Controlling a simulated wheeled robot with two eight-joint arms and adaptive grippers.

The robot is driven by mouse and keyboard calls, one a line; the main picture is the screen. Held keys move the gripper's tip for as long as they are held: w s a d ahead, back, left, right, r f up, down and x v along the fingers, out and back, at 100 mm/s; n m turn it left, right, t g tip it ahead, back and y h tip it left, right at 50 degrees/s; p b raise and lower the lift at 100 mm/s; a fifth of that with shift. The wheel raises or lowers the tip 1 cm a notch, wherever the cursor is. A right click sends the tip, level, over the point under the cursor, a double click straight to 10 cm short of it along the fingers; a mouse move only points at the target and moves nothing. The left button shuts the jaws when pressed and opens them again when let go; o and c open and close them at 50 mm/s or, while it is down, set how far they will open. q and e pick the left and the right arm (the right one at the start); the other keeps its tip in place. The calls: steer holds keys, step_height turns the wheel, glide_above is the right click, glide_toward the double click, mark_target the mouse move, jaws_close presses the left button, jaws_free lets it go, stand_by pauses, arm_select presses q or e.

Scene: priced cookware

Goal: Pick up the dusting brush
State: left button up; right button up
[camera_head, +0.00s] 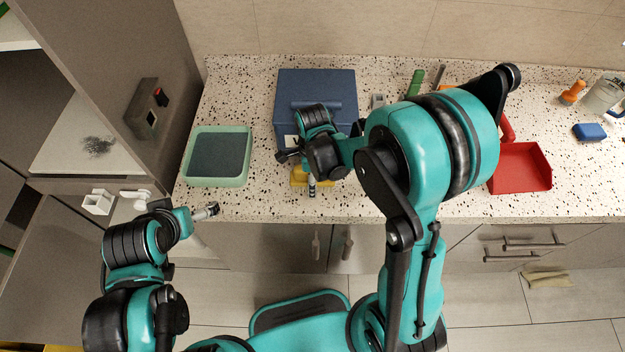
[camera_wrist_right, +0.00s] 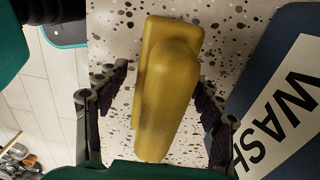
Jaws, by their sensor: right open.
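A yellow object with a rounded raised handle, which looks like the dusting brush (camera_head: 299,180), lies on the speckled counter in front of the blue box; its bristles cannot be made out. In the right wrist view the brush (camera_wrist_right: 165,90) fills the middle. My right gripper (camera_head: 300,171) is over it from above. In its wrist view the right gripper (camera_wrist_right: 160,82) is open, one dark finger on each side of the brush, with counter showing between. My left gripper (camera_head: 208,211) is off the counter's front edge at left, seemingly empty; its jaws are too small to judge.
A blue box (camera_head: 290,88) with a label stands right behind the brush. A green tray (camera_head: 186,176) is left on the counter, a red dustpan (camera_head: 520,168) right. A blue block (camera_head: 589,132) and an orange item (camera_head: 572,92) sit far right. The counter between tray and brush is clear.

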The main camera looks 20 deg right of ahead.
steer(key=shift+f, duration=0.25)
steer(key=c, duration=1.5)
steer(key=shift+r+p, duration=0.75)
steer(key=shift+r, duration=1.4)
steer(key=s+d+r+p, duration=0.1)
steer(key=s+r, duration=0.1)
steer(key=s, duration=0.1)
steer(key=s+d+r+p, duration=0.1)
steer(key=s+d+r, duration=0.1)
steer(key=s, duration=0.2)
steer(key=s+d+r+p, duration=0.1)
steer(key=s+d+r, duration=0.1)
steer(key=s, duration=0.1)
steer(key=shift+s+r, duration=0.3)
steer(key=shift+r, duration=0.1)
steer(key=o, duration=0.5)
steer(key=shift+c, duration=0.7)
